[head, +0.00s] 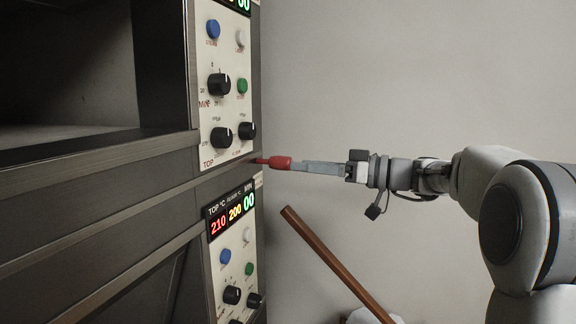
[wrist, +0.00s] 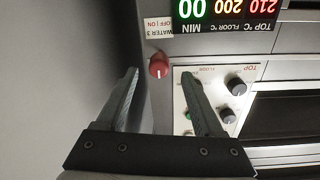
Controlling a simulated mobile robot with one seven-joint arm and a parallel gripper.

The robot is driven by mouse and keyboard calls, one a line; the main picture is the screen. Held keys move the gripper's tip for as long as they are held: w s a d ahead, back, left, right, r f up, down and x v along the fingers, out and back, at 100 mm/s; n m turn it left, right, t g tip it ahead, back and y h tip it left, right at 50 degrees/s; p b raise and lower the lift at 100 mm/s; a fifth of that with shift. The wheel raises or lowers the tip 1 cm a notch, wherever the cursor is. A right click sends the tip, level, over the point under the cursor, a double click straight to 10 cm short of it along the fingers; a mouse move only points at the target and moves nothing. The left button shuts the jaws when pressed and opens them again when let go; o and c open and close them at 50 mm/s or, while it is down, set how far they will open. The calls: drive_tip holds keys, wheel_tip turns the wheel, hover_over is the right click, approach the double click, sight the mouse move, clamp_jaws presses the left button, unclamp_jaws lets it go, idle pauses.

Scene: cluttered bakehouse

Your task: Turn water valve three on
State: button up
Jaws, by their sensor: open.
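The valve is a red knob (wrist: 158,66) with a pale pointer line, under a small label (wrist: 159,27) that reads upside down as water 3, off and on. In the head view the red valve (head: 280,162) sticks out sideways from the oven's right edge on a thin stem. My gripper (wrist: 160,80) is open, with one grey finger either side of the knob in the picture and the knob just past the tips. In the head view my gripper (head: 300,166) points left, its tips close to the valve. I cannot tell whether they touch it.
Oven control panels carry black knobs (head: 219,85) and coloured buttons; a lit display (head: 232,216) shows 210, 200 and 00. A brown wooden pole (head: 335,262) leans below my gripper. The grey wall (head: 400,70) behind is bare.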

sight(288, 164)
drive_tip(key=x, duration=0.5)
clamp_jaws()
idle(0.3)
